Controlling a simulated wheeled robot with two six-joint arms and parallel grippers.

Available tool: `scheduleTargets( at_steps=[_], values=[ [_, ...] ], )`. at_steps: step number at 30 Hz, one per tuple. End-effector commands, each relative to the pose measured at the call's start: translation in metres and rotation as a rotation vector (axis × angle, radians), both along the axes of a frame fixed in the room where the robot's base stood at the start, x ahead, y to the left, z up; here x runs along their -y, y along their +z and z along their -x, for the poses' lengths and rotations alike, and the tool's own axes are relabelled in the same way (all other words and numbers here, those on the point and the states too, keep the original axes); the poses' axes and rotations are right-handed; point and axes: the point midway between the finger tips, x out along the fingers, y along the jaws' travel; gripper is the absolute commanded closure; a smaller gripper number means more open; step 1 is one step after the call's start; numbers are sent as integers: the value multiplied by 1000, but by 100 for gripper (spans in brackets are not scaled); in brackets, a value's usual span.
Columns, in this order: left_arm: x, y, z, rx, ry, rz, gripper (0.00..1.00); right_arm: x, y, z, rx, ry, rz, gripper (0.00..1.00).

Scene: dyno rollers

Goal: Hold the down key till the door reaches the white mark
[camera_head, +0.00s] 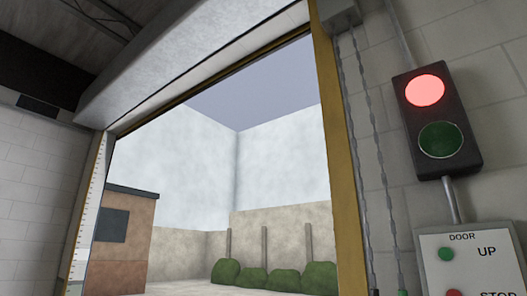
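The door's opening is almost fully clear, and a pale strip (215,65), seemingly the door's lower edge, shows just under the long grey housing (190,50). A white strip with tick marks (88,215) runs down the left side of the opening. A paler patch on its lower part may be the white mark, but I cannot tell for sure. The door control panel (482,256) is at the lower right, with a green UP button (446,254) and a red STOP button (453,294) cut by the frame edge. No down key shows. Neither gripper is in view.
A signal box (437,120) on the right wall has its red lamp (425,90) lit and its green lamp (440,139) dark. Chains (375,150) hang beside the yellow door post (338,150). Outside are a brick hut (122,240), bushes (284,280) and high walls.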

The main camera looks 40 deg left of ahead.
Motion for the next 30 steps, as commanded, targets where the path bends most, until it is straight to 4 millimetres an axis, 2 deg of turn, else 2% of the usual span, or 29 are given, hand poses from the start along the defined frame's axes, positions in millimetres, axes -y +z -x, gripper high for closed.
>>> scheduleTargets(
  at_steps=[2, 3, 5, 6, 30],
  values=[
    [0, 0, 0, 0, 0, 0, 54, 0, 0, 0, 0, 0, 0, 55],
    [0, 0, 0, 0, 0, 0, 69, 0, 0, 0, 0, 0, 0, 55],
    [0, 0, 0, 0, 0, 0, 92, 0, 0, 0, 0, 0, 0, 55],
    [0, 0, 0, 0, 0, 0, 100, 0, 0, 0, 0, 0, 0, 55],
    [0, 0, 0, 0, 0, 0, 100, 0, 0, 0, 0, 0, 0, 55]
  ],
)
